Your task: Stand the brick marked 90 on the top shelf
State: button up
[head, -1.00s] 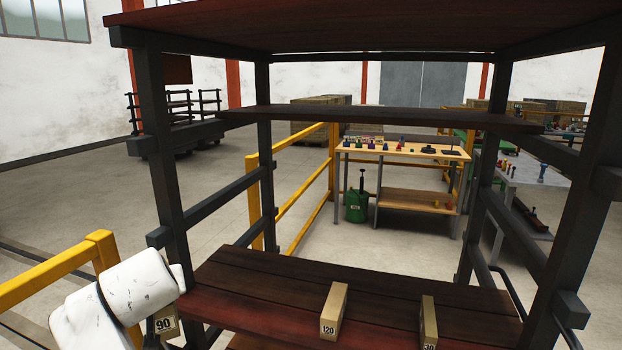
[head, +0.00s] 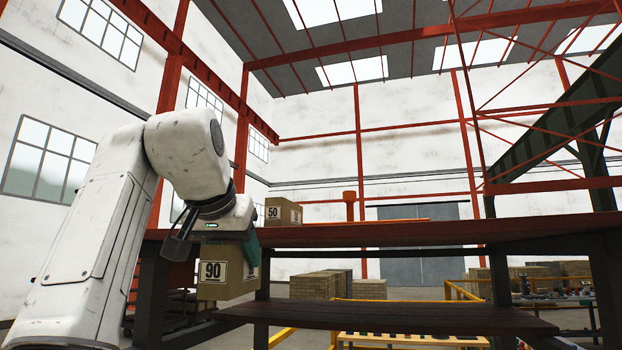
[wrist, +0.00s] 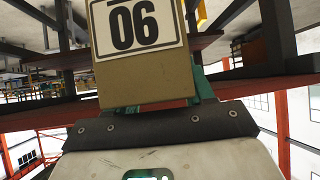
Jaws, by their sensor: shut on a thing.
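The tan brick marked 90 (head: 222,278) is in my gripper (head: 230,246), at the left front of the rack in the head view. My gripper is shut on its upper part, with a teal finger showing at its right side. The brick hangs upright, mostly below the level of the top shelf (head: 380,234), near its left front corner. In the wrist view the brick (wrist: 138,62) shows close up with its number upside down, between teal fingers. Whether it touches the rack I cannot tell.
A brick marked 50 (head: 282,212) stands on the top shelf toward the left. An orange object (head: 350,203) shows at or behind the shelf's back edge. The shelf right of these looks clear. A middle shelf (head: 390,318) lies below, and a dark rack post (head: 150,290) stands left of the brick.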

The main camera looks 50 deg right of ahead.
jog(key=s+d+r+m+g+p, duration=0.1)
jog(key=s+d+r, duration=0.1)
jog(key=s+r, duration=1.1)
jog(key=shift+s+d+r+m+g+h+p, duration=0.2)
jog(key=shift+d+r+m+g+h+p, duration=0.1)
jog(key=shift+d+m, duration=0.1)
jog(key=shift+w+d, duration=0.8)
jog(key=shift+d, duration=1.55)
jog(key=shift+w+d, duration=0.85)
jog(key=shift+d, duration=1.55)
jog(key=shift+w+d, duration=0.8)
jog(key=shift+d, duration=1.55)
jog(key=shift+w+d+f, duration=0.1)
jog(key=shift+w+d, duration=0.25)
jog(key=shift+d, duration=0.65)
jog(key=shift+w+d, duration=0.35)
jog(key=shift+d, duration=0.65)
jog(key=shift+w+d+f, duration=0.1)
jog(key=shift+w+d, duration=0.25)
jog(key=shift+d, duration=0.65)
jog(key=shift+w+d, duration=0.1)
jog(key=shift+d, duration=0.1)
jog(key=shift+f, duration=0.75)
jog(key=o, duration=1.1)
jog(key=shift+c, duration=0.2)
